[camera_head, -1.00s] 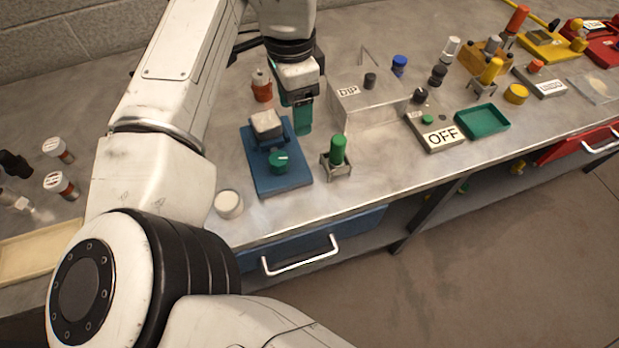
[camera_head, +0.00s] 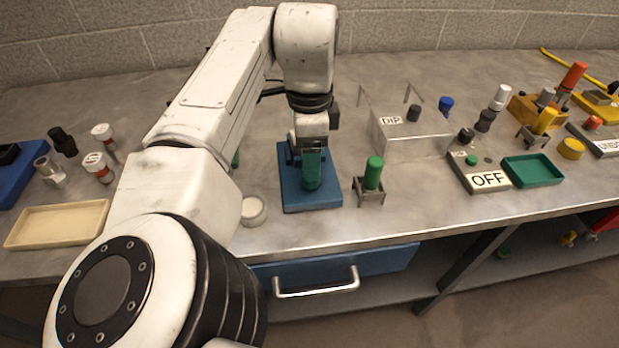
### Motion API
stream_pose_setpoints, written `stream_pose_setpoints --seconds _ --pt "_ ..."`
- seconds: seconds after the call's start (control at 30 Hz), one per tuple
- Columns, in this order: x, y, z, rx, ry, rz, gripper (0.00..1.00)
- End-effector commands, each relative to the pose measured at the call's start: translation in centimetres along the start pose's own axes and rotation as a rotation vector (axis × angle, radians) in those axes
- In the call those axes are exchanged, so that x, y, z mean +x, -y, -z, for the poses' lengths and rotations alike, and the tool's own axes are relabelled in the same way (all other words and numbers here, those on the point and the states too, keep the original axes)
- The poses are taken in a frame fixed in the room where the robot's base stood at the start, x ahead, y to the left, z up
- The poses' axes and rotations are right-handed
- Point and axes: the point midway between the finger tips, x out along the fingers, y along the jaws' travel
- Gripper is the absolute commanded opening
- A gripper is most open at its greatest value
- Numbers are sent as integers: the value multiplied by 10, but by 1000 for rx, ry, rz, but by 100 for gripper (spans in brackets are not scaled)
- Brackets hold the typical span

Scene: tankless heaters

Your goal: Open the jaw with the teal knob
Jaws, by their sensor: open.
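A blue base plate (camera_head: 294,198) lies on the bench near its front edge, in the middle of the head view. It carries the jaw, which my arm and gripper now largely hide. My gripper (camera_head: 312,178) points down directly over this plate, its green finger side toward the camera. The jaws are open. The teal knob is hidden behind the fingers or blends with their green, so I cannot tell whether they touch it or stand around it.
A green-topped post on a small stand (camera_head: 373,175) stands close on the right. A round white dish (camera_head: 253,211) sits on the left. A clear DIP box (camera_head: 405,140) is behind right, an OFF block (camera_head: 480,171) farther right. A blue drawer (camera_head: 375,265) is below the front edge.

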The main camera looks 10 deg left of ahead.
Motion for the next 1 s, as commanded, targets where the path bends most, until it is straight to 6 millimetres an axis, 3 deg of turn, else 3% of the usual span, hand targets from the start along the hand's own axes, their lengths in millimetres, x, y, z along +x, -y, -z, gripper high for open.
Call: stream_pose_setpoints --seconds 0.1,0.3,0.77,1.0 --pt "20 0 -1 -1 2 0 67" --pt "36 0 0 0 1 1 67" --pt "40 0 0 0 0 0 67" --pt "40 0 0 0 0 0 46"
